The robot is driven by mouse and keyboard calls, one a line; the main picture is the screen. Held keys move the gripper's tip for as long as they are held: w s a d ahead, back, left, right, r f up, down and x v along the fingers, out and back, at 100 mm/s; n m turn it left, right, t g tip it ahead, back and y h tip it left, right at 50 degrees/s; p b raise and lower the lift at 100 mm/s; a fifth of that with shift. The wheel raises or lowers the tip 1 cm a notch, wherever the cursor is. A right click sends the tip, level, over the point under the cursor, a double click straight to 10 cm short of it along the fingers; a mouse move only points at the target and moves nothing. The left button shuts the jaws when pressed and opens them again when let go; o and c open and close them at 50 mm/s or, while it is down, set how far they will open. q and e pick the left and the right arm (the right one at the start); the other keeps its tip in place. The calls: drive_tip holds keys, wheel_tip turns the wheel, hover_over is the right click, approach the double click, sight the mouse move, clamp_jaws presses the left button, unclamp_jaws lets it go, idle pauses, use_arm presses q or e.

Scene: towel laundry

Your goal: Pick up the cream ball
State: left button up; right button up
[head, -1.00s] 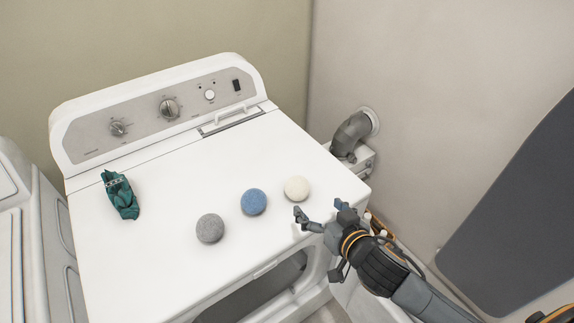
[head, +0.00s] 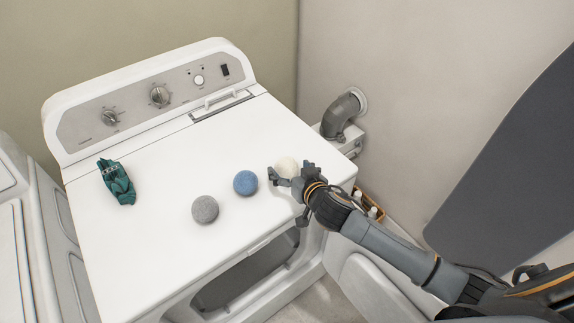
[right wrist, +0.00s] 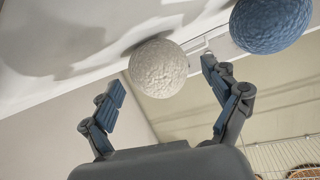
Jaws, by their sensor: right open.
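The cream ball (head: 287,168) rests on the white dryer top near its right front edge, partly hidden by my right gripper in the head view. My right gripper (head: 291,174) is open, with its fingers just in front of the ball. In the right wrist view the cream ball (right wrist: 158,68) shows ahead, near the gap between the spread fingertips of the gripper (right wrist: 160,82). No grip on it shows. My left gripper is not in view.
A blue ball (head: 246,183) lies just left of the cream ball, and a grey ball (head: 205,209) further left. A green cloth bundle (head: 117,182) lies at the left of the dryer top (head: 150,235). A grey vent pipe (head: 342,113) stands behind on the right.

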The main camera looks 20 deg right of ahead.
drive_tip(key=shift+x, duration=1.15)
drive_tip(key=c, duration=1.2)
drive_tip(key=shift+r, duration=0.1)
